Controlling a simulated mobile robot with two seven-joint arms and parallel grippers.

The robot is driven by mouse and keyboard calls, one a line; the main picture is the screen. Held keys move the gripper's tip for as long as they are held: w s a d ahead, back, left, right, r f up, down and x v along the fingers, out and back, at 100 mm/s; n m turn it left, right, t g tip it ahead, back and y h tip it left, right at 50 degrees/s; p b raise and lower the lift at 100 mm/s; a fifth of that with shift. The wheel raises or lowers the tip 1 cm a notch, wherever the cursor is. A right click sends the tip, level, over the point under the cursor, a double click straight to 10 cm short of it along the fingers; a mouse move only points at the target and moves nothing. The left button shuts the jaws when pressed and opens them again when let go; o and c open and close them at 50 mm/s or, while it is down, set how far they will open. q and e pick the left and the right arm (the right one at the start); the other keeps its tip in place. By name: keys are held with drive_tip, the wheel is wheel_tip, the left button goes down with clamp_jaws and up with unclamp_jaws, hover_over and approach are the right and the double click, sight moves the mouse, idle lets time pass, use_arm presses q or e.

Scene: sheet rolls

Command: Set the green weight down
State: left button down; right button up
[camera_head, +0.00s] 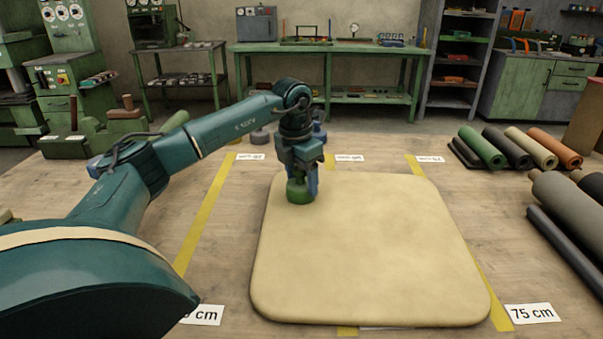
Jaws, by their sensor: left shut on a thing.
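The green weight (299,193) is at the far left corner of a tan sheet (370,250) that lies flat on the wooden table. My left gripper (302,178) points down and is shut on the green weight. The weight is upright. Its base appears at or just above the sheet; I cannot tell whether it touches. The fingers hide the top of the weight. My right gripper is not in view.
Several rolls, one of them green (483,148), lie at the table's right side. Yellow tape lines (205,215) and a "75 cm" label (533,313) mark the table. Grey weights (260,136) stand behind my left gripper. Most of the tan sheet is bare.

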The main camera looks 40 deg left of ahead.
use_arm(q)
drive_tip(key=shift+c, duration=2.1)
unclamp_jaws()
drive_tip(key=r, duration=0.4)
drive_tip(key=s+r+p, duration=0.1)
drive_tip(key=r, duration=0.7)
drive_tip(key=shift+s+p, duration=0.25)
drive_tip(key=shift+p, duration=0.15)
